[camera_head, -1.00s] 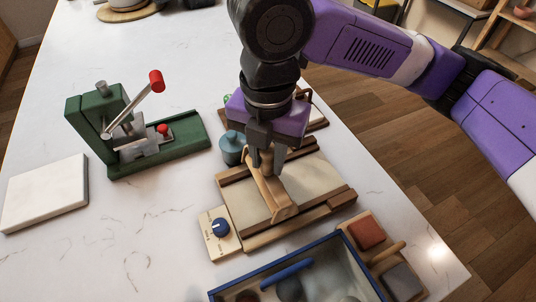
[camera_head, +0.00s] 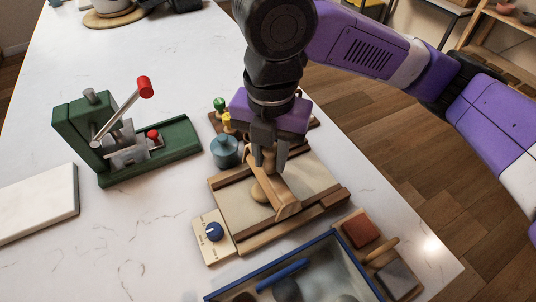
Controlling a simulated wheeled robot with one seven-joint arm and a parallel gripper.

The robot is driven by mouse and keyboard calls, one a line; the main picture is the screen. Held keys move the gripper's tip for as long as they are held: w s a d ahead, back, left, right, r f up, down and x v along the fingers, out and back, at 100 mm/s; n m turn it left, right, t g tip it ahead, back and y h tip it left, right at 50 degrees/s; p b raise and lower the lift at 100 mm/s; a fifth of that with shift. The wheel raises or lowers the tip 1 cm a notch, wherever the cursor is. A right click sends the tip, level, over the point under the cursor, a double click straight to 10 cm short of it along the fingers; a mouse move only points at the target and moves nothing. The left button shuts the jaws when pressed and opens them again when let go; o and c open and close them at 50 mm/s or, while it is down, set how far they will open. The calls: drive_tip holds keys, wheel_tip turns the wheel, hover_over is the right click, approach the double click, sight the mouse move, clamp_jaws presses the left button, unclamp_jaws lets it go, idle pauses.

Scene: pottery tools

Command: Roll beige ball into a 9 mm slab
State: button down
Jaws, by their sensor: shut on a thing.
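The slab board (camera_head: 235,215) stands near the middle of the table, with a pale bed between dark wooden rails. A thickness dial with a blue knob (camera_head: 214,231) is at its lower left corner. The beige ball (camera_head: 261,192) shows as a rounded lump on the bed, partly hidden by the wooden roller (camera_head: 286,203). My gripper (camera_head: 268,160) is shut on the roller from above, towards its far end. I cannot tell whether the roller touches the ball or how flat the ball is.
A green press (camera_head: 150,155) with a red-tipped lever stands left, beside a white slab (camera_head: 38,204). A teal jar (camera_head: 224,151) is close behind the board. A blue-rimmed bin (camera_head: 265,270) and a tray with red and grey blocks (camera_head: 361,233) are in front.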

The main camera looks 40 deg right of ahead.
drive_tip(key=shift+a, duration=0.15)
drive_tip(key=shift+w+a+f, duration=0.15)
drive_tip(key=shift+a+f, duration=0.05)
drive_tip(key=shift+a, duration=0.3)
drive_tip(key=shift+a, duration=0.1)
drive_tip(key=shift+w+a+f, duration=0.1)
drive_tip(key=shift+w+a, duration=0.05)
drive_tip(key=shift+a, duration=0.45)
drive_tip(key=shift+s+d+f, duration=0.15)
drive_tip(key=shift+s+d, duration=0.05)
drive_tip(key=shift+d, duration=0.5)
